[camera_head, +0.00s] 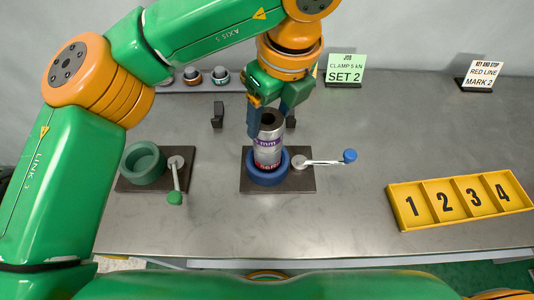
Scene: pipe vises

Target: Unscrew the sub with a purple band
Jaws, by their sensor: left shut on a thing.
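The sub with a purple band (268,151) is a grey metal cylinder with a dark open top. It stands about upright in the round blue vise (267,179), with red lettering near its lower end. The vise sits on a dark plate, and its lever ends in a blue knob (349,156) pointing right. My left gripper (268,119) comes down from above and is shut on the upper part of the sub. Part of the sub's top is hidden by the fingers. My right gripper is not in view.
A green vise (144,164) with a green-knobbed lever stands to the left, empty. A yellow tray (398,208) with numbered compartments lies at the right. Signs reading SET 2 (345,69) and MARK 2 (481,74) stand at the back. Small ringed parts (220,75) sit at the back left.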

